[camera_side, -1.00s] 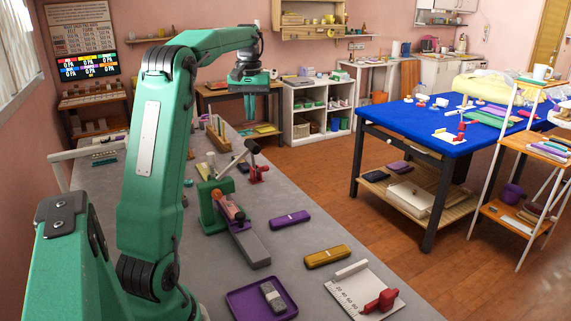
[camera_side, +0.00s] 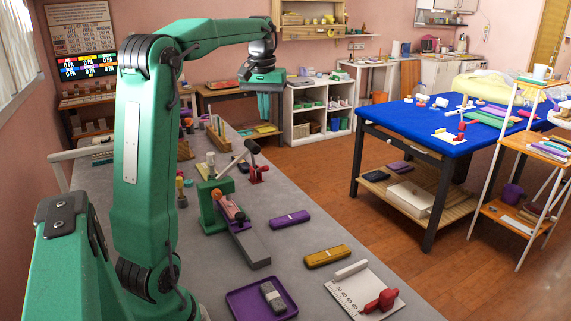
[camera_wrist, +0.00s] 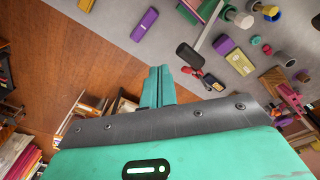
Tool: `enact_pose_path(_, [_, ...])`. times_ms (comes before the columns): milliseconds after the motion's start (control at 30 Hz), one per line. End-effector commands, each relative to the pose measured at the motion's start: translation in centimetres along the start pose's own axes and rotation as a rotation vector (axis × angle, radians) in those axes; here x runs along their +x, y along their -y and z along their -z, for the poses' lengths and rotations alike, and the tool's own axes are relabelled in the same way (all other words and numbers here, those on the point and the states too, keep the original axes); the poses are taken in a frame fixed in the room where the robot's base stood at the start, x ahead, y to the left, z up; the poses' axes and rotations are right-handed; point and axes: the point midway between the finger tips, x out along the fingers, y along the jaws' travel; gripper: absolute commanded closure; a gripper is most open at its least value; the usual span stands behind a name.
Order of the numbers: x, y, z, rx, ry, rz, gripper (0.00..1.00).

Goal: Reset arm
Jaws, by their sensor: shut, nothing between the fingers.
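My gripper (camera_side: 269,106) hangs from the raised green arm, high above the far part of the grey bench (camera_side: 316,240). Its green fingers point down and are pressed together with nothing between them. In the wrist view the shut fingers (camera_wrist: 158,87) show at the centre, over the boundary between bench and wooden floor. No object is touching my gripper.
On the bench are a green press-like device (camera_side: 213,205), a purple case (camera_side: 289,219), a yellow case (camera_side: 327,257), a purple tray (camera_side: 238,303) and a white ruled board (camera_side: 345,287). A blue-topped table (camera_side: 400,118) and white shelf (camera_side: 294,123) stand beyond. The floor between is clear.

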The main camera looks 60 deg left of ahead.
Motion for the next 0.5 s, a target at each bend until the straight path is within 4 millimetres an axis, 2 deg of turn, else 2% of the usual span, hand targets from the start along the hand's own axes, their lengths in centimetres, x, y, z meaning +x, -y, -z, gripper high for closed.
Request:
enact_pose_path(33, [-0.4,-1.1,-1.4,0.038,-0.017,-0.006,1.00])
enact_pose_path(200, [-0.8,-3.9,-5.5,0.160,-0.071,-0.029,1.00])
enact_pose_path(500, [-0.3,-7.1,-13.4,0.371,-0.164,-0.077,1.00])
